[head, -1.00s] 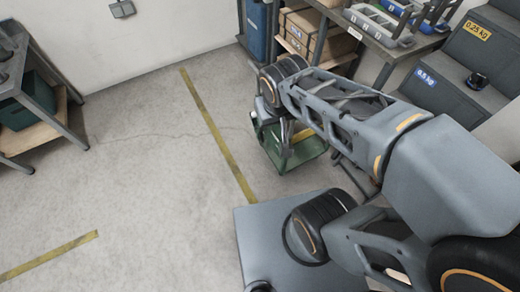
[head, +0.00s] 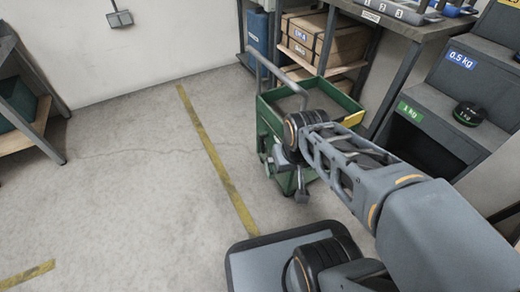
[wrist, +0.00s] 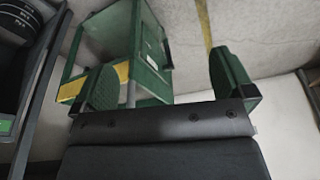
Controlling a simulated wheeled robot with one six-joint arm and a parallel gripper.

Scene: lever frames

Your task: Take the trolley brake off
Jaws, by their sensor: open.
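The green trolley (head: 268,122) stands on the floor beyond my arm, with a grey tube handle (head: 262,62) at its far left and a yellow patch on its near right edge. My gripper (head: 294,182) is beside the trolley's near side, low in the head view, partly hidden by my wrist. In the wrist view my gripper (wrist: 165,82) is open, its two green-padded fingers wide apart with nothing between them. The trolley (wrist: 112,38) also shows there, behind and above the left finger. I cannot make out the brake clearly in either view.
Grey steps with weight labels (head: 440,118) stand at the right. A shelf (head: 30,140) is at the left. The floor left of the yellow line (head: 215,160) is clear.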

